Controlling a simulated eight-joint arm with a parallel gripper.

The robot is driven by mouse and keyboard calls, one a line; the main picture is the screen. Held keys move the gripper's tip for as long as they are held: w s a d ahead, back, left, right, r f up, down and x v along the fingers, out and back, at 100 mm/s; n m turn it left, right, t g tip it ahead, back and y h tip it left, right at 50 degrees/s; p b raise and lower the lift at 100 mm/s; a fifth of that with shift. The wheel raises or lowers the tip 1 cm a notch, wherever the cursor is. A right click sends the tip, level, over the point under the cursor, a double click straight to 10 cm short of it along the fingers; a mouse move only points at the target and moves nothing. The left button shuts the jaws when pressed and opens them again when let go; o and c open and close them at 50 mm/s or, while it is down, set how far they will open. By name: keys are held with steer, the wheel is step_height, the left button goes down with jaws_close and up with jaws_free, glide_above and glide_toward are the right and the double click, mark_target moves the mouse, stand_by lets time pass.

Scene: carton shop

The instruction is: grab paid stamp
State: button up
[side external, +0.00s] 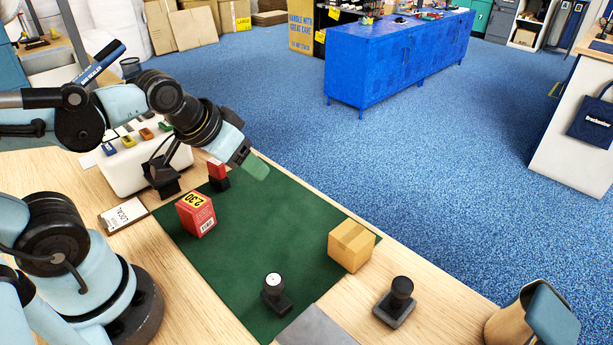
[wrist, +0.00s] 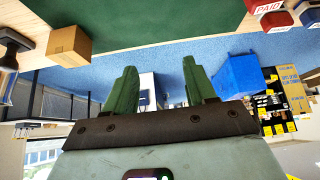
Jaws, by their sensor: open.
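A red-and-white piece lettered PAID (wrist: 267,6) shows at the top right edge of the wrist view, cut off by the frame. In the side view a red-topped stamp with a black base (side external: 218,172) stands at the far left corner of the green mat (side external: 250,235); its lettering cannot be read there. My gripper (side external: 256,166) is open and empty, held above the mat's far edge, to the right of the red-topped stamp and apart from it. In the wrist view its green fingers (wrist: 158,75) are spread with nothing between them.
On the mat are a red box marked 230 (side external: 196,214), a cardboard box (side external: 351,246) and a white-topped black stamp (side external: 274,290). A black stamp (side external: 398,298) stands on the wooden table to the right. A white case (side external: 140,165) stands behind left. The mat's middle is clear.

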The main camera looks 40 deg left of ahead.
mark_target(219, 163)
steer(key=w+a+f+n+g+y, duration=0.1)
steer(key=a+f+n+g+y, duration=0.1)
steer(key=n, duration=0.4)
steer(key=w+a+f+n+g+y, duration=0.1)
steer(key=a+f+n+g+y, duration=0.1)
steer(key=a+n+g+y, duration=0.1)
steer(key=w+a+f+n+g+y, duration=0.1)
steer(key=a+f+n+g+y, duration=0.2)
steer(key=n+y, duration=0.4)
steer(key=shift+w+a+n+g, duration=0.3)
steer(key=shift+a+n, duration=0.5)
steer(key=shift+a, duration=0.1)
steer(key=shift+s+f+n+g+y, duration=0.25)
steer(key=shift+n+y, duration=0.25)
steer(key=shift+n, duration=0.4)
steer(key=shift+s+a+f, duration=0.15)
steer(key=shift+a, duration=0.25)
steer(key=x, duration=0.6)
steer(key=shift+s+a+f, duration=0.1)
steer(key=shift+a, duration=0.25)
jaws_close()
